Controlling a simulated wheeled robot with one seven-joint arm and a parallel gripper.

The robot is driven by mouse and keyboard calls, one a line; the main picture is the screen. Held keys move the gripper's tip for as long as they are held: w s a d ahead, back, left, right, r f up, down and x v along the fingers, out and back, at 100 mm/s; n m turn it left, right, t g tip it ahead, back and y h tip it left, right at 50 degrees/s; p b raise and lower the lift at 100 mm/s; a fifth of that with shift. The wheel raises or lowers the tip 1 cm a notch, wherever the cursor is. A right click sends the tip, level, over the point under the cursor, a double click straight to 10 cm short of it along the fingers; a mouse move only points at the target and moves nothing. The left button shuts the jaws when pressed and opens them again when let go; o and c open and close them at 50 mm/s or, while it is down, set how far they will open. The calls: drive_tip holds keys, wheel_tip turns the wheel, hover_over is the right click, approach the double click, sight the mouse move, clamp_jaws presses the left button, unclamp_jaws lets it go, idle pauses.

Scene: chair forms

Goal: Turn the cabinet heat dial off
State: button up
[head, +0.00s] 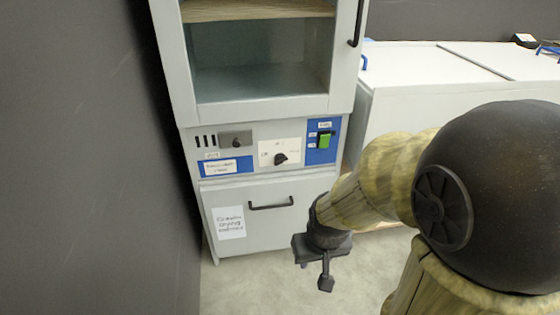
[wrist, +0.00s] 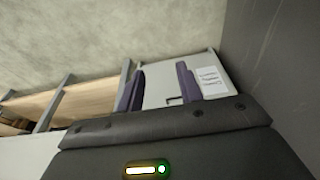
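The cabinet (head: 187,65) is pale grey, with a windowed upper door and a control panel below it. On the panel, a black dial (head: 280,158) sits on a white plate with small marks; its pointer setting is too small to read. A smaller dark knob (head: 236,141) sits on a grey plate to its left. I cannot read which is labelled heat. My gripper (head: 325,272) hangs in front of the cabinet, lower right of the panel and apart from it. In the wrist view, my gripper's two fingers (wrist: 161,88) stand apart with nothing between them.
A green switch (head: 324,141) is on the panel's right. Below is a drawer front with a black handle (head: 271,204) and a paper label (head: 229,222). A dark wall (head: 85,150) stands close on the left. White cabinets (head: 425,85) stand at right. Floor before the cabinet is clear.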

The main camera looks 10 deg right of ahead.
drive_tip(key=o, duration=0.7)
drive_tip(key=w+a+f+m+b, duration=0.1)
drive_tip(key=f, duration=0.1)
drive_tip(key=w+a+f+m+t+b, duration=0.1)
drive_tip(key=w+f, duration=0.1)
drive_tip(key=f, duration=0.1)
drive_tip(key=w+f+b, duration=0.1)
drive_tip(key=w+f, duration=0.1)
drive_tip(key=shift+w+a+f+m+t+y, duration=0.15)
drive_tip(key=shift+a+m+t+y, duration=0.15)
drive_tip(key=shift+a+m+y, duration=0.1)
drive_tip(key=w+a+f+m+t+y+b, duration=0.4)
drive_tip(key=w+a+f+m+t+b, duration=0.15)
drive_tip(key=w+a+f+m, duration=0.35)
drive_tip(key=w+d+r+m+t+h+b, duration=0.1)
drive_tip(key=w+d+r+m+t+b, duration=0.1)
drive_tip(key=m, duration=0.4)
drive_tip(key=w+d+r+m+t+h+b, duration=0.2)
drive_tip(key=w+d+r+m+t, duration=0.1)
drive_tip(key=w+d+r+m, duration=0.1)
drive_tip(key=w+d+r+m+t+h+b, duration=0.1)
drive_tip(key=d+r+m, duration=0.4)
drive_tip(key=m, duration=0.5)
drive_tip(key=shift+w+d+r+t+h+b, duration=0.1)
drive_tip(key=shift+w+d+t+h+b, duration=0.15)
drive_tip(key=shift+w+t, duration=0.35)
drive_tip(key=shift+w+d+r+t+h+b, duration=0.1)
drive_tip(key=shift+w+d+t+h+b, duration=0.15)
drive_tip(key=shift+w+t, duration=0.25)
